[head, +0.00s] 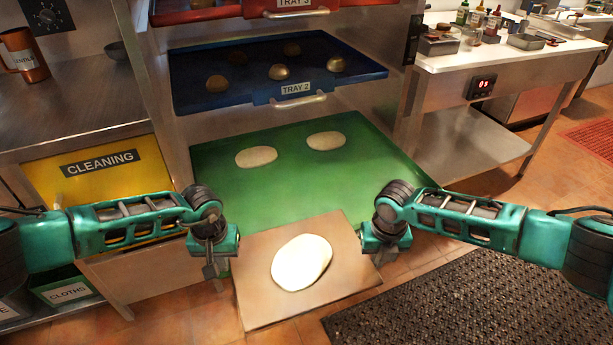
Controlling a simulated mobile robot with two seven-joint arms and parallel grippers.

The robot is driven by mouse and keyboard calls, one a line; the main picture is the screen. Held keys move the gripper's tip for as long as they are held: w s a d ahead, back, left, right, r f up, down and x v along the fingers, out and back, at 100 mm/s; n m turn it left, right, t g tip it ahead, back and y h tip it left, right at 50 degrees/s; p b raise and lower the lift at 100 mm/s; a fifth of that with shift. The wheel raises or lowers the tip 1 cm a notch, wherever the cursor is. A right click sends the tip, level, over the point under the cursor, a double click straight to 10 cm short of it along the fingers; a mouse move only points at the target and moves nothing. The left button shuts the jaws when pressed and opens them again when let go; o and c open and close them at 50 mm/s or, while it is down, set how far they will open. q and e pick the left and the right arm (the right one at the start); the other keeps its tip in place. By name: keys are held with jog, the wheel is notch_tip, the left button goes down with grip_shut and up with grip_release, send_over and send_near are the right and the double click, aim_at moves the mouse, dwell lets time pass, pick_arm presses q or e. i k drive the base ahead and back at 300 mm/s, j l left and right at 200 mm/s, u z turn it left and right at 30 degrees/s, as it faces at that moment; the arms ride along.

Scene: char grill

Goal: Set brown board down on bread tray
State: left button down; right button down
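The brown board (252,290) carries one pale oval dough piece (301,262) and juts out over the floor at the front of the green tray. The green tray (300,180), likely the bread tray, lies low in the rack with two pale dough pieces (256,157) (326,140) on it. The board's far edge overlaps the tray's near part in view; I cannot tell whether they touch. My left gripper (218,262) is at the board's left edge and my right gripper (378,250) at its right edge. Both seem shut on the board; their fingertips are partly hidden.
Above the green tray is a blue tray (215,62) marked TRAY 2 with several buns, and a red tray (300,12) above that. A yellow CLEANING panel (95,185) stands left. A dark mat (470,300) lies on the floor at right.

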aim_at(300, 190)
jog(key=i, duration=1)
